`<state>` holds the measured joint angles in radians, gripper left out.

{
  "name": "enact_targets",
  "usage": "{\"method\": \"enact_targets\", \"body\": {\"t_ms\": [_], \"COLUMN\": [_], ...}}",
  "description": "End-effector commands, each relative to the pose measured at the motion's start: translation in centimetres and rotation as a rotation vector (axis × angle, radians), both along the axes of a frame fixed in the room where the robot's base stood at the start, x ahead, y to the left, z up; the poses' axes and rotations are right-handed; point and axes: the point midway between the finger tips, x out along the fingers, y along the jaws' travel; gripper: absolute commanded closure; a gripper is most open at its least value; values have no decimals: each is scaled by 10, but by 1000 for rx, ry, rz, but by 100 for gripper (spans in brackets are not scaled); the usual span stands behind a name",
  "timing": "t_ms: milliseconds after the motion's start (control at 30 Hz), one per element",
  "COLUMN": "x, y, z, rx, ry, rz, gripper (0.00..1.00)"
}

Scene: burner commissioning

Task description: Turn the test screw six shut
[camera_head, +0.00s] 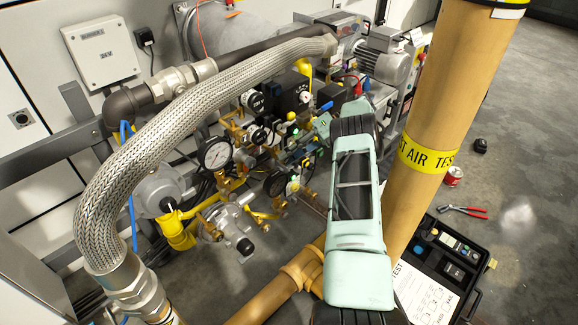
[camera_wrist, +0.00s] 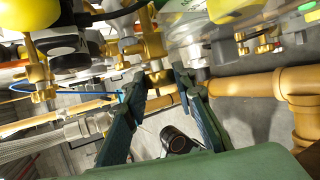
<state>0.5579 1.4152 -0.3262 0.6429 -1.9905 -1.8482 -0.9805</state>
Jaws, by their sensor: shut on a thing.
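In the wrist view my gripper (camera_wrist: 158,80) has its two dark green fingers on either side of a small brass fitting (camera_wrist: 157,77) on the pipework. It is shut on this fitting, which looks like a test screw. No number can be read on it, and the fingers hide part of it. In the head view my pale green arm reaches into the brass and yellow valve train and hides the grip point. Other brass fittings (camera_head: 238,134) show to its left there.
A braided hose (camera_head: 130,165) arches over the left side. A thick tan pipe (camera_head: 420,120) stands right of my arm. Pressure gauges (camera_head: 215,153) crowd the valve train. An open black case (camera_head: 445,255), red pliers (camera_head: 463,211) and a red can (camera_head: 453,176) are on the floor at right.

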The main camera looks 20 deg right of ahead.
Motion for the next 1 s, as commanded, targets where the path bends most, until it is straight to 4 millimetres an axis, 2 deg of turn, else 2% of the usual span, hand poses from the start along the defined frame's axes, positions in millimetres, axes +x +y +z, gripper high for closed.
{"method": "enact_targets", "body": {"t_ms": [33, 400, 900, 933, 1000], "x": [1, 2, 2, 2, 2], "y": [-1, -1, 0, 0, 0], "z": [-7, -2, 0, 0, 0], "rx": [14, 82, 89, 89, 89], "ry": [1, 26, 28, 28, 28], "rz": [-1, -2, -4, -4, -3], "gripper": [100, 100, 100, 72, 64]}}
